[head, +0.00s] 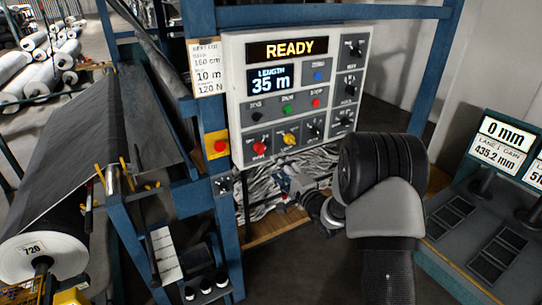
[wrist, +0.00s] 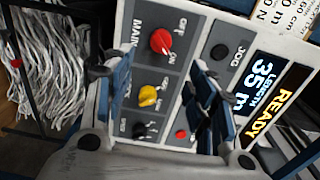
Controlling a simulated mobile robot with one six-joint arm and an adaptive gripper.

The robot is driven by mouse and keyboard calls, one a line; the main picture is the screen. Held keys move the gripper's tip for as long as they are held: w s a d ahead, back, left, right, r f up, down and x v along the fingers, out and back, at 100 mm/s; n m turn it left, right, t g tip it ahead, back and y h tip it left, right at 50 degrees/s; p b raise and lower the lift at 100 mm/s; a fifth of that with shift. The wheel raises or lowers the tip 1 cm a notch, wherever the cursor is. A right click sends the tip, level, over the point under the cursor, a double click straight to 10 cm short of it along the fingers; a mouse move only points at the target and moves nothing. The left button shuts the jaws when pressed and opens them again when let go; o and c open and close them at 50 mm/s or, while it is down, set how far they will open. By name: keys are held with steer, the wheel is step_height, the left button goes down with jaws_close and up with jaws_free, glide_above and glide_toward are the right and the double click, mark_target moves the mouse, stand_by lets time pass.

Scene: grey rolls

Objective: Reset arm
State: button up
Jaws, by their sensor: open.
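My gripper (head: 292,180) is below the lower edge of the grey control panel (head: 234,100) in the head view, small and partly lost against the pale scrap behind it. In the wrist view my gripper (wrist: 158,82) is open and empty, its two fingers apart in front of the panel. Between the fingers I see a red MAIN knob (wrist: 162,42) and a yellow knob (wrist: 148,96). A black JOG button (wrist: 219,52) is beyond the right finger's tip. That finger hides part of the panel. I cannot tell any contact. My arm is bent at the right.
The panel's display reads READY (head: 290,49), with LENGTH 35 m (head: 272,82) below. A red stop button (head: 219,146) on yellow sits at its left. A dark roll (head: 42,255) marked 720 is at the left. A gauge console (head: 507,145) stands at the right. White scrap (head: 262,200) lies below.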

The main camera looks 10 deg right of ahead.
steer(key=s+d+r+n+g+h+b, duration=0.2)
steer(key=s+r+n+g+h, duration=0.35)
steer(key=s+r, duration=0.65)
steer(key=s+a+f+n+g, duration=0.2)
steer(key=s+n, duration=0.1)
steer(key=s, duration=0.8)
steer(key=s+a+f+n+g+b, duration=0.1)
steer(key=s+a+f+n+g, duration=0.1)
steer(key=s, duration=0.9)
steer(key=s+a+f+n+g, duration=0.1)
steer(key=s+f+n+g, duration=0.1)
steer(key=s, duration=1)
steer(key=shift+a+f+n+g+b, duration=0.3)
steer(key=shift+a+f+n+g, duration=0.15)
steer(key=shift+n, duration=0.5)
steer(key=shift+w, duration=0.1)
steer(key=shift+c, duration=0.4)
